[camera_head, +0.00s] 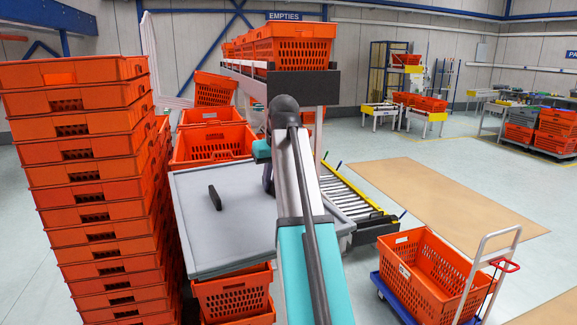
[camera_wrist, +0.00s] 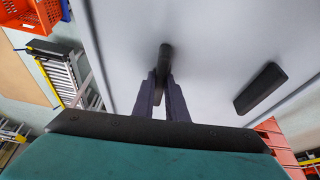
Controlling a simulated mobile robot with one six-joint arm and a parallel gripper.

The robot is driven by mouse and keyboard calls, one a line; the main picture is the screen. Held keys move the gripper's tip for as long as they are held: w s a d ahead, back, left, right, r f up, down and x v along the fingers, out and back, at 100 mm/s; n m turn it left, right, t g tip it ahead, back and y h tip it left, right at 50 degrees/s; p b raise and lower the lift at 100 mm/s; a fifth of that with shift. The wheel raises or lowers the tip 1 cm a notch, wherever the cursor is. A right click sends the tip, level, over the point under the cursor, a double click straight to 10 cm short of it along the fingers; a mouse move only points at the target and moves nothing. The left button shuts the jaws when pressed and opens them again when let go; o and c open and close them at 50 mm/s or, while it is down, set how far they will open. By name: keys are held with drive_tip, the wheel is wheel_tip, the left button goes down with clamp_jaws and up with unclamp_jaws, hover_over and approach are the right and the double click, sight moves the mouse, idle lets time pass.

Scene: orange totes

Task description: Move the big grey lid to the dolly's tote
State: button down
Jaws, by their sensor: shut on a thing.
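The big grey lid (camera_head: 222,238) is a flat panel with dark bar handles, above a stack of orange totes left of my arm. My gripper (camera_wrist: 163,92) is shut on one handle of the lid (camera_wrist: 215,60); the other handle (camera_wrist: 262,88) is free. In the head view my arm hides most of the gripper (camera_head: 267,178). I cannot tell whether the lid touches the totes beneath. The dolly's tote (camera_head: 430,280) is orange and open-topped, on a blue dolly (camera_head: 390,300) with a white push handle, at lower right.
A tall stack of orange totes (camera_head: 90,190) stands close at the left. A roller conveyor (camera_head: 352,200) lies between the lid and the dolly. A raised shelf with totes (camera_head: 300,48) stands behind my arm. Open floor and a tan mat (camera_head: 450,195) lie at right.

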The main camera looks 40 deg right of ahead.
drive_tip(key=a+f+n+b, duration=0.1)
drive_tip(key=a+f, duration=0.6)
drive_tip(key=a, duration=0.4)
drive_tip(key=a+f+n+b, duration=0.1)
drive_tip(key=a+f, duration=0.6)
drive_tip(key=a, duration=0.5)
drive_tip(key=a+f+y+b, duration=0.1)
drive_tip(key=a+f+b, duration=0.1)
drive_tip(key=a+f, duration=0.5)
drive_tip(key=w+a, duration=0.1)
drive_tip(key=a, duration=0.3)
drive_tip(key=shift+a+f+n, duration=0.2)
drive_tip(key=shift+a+n, duration=0.1)
drive_tip(key=shift+n, duration=0.1)
drive_tip(key=shift+s, duration=0.1)
